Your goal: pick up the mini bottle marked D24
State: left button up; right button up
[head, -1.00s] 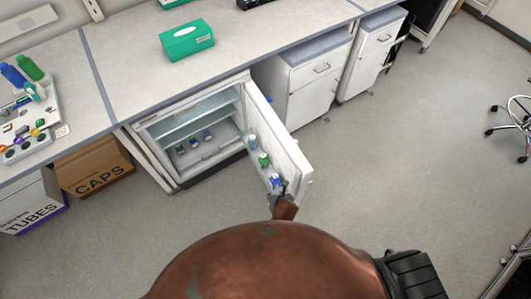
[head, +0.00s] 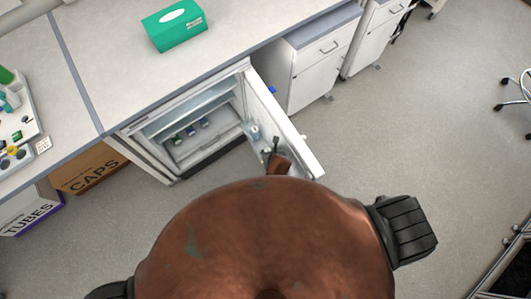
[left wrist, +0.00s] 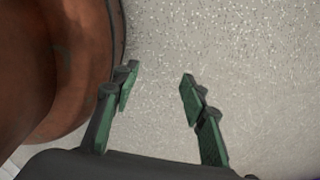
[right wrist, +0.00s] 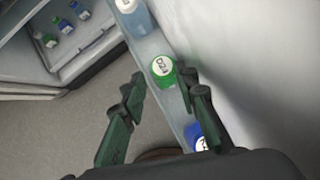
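A mini bottle with a green cap (right wrist: 162,70) stands in the door shelf of the open fridge. Its cap label seems to start with D2, but I cannot read the last character surely. My right gripper (right wrist: 163,84) is open, its fingertips on either side of this cap in the right wrist view; I cannot tell whether they touch it. In the head view my right gripper (head: 272,146) is at the inside of the door. My left gripper (left wrist: 158,76) is open and empty above the floor.
A white-capped bottle (right wrist: 133,18) and a blue-capped bottle (right wrist: 194,136) stand in the same door shelf. Several small bottles (right wrist: 67,26) stand inside the fridge. The fridge door (head: 292,128) stands open beside my right gripper. Floor (head: 420,130) to the right is clear.

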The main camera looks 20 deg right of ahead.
aim_at(268, 150)
jog(key=b+x, duration=0.1)
jog(key=x, duration=0.3)
jog(key=shift+s+d+f+b, duration=0.15)
jog(key=shift+s+d+b, duration=0.1)
jog(key=shift+b, duration=0.1)
jog(key=shift+w+f, duration=0.35)
jog(key=shift+a, duration=0.1)
jog(key=c, duration=0.7)
pick_arm(q)
jog(key=shift+w+f, duration=0.35)
jog(key=shift+f, duration=0.2)
jog(key=shift+w+f, duration=0.3)
jog(key=shift+f, duration=0.2)
pick_arm(e)
jog(key=shift+r, duration=0.1)
grip_shut()
